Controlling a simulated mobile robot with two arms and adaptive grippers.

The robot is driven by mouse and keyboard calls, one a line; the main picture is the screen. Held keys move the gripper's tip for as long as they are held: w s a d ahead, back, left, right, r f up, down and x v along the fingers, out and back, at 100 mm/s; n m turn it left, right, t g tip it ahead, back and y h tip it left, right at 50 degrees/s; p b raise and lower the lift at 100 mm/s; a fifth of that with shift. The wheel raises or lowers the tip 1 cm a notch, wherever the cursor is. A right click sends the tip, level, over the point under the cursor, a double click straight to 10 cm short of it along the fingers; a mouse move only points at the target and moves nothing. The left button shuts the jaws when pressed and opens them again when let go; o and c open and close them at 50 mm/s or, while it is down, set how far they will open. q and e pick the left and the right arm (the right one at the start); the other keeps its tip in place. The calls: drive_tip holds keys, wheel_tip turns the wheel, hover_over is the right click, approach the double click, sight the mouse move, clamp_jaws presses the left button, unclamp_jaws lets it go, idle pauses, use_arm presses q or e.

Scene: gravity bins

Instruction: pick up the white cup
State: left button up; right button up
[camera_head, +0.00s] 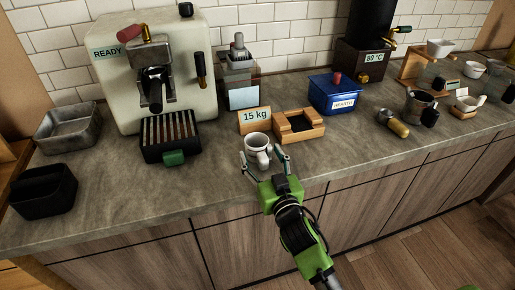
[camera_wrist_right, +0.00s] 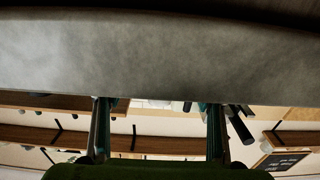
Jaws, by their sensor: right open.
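The white cup (camera_head: 257,143) stands upright on the grey counter, in front of the "15 kg" sign, with its handle toward my right gripper. My right gripper (camera_head: 262,154) is open, with one finger on each side of the cup's near part. I cannot tell whether either finger touches it. In the right wrist view, the two fingers of the gripper (camera_wrist_right: 158,108) are spread apart. The cup cannot be made out clearly there; a broad grey surface fills the upper part. My left gripper is not in view.
A wooden block holder (camera_head: 299,125) stands close to the cup's right, and the "15 kg" sign (camera_head: 255,120) is just behind. A black rack with a green handle (camera_head: 171,137) is to the left. A blue box (camera_head: 335,96) stands farther back. The counter front is clear.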

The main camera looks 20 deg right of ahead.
sight(262, 153)
clamp_jaws()
drive_tip(key=shift+r, duration=0.1)
idle(0.3)
drive_tip(key=shift+r, duration=0.55)
wheel_tip(262, 153, up, 2)
drive_tip(key=shift+r, duration=0.2)
drive_tip(key=s+r+p, duration=0.3)
drive_tip(key=s+r, duration=0.6)
drive_tip(key=s, duration=0.5)
drive_tip(key=shift+a+r, duration=0.15)
drive_tip(key=shift+r, duration=0.05)
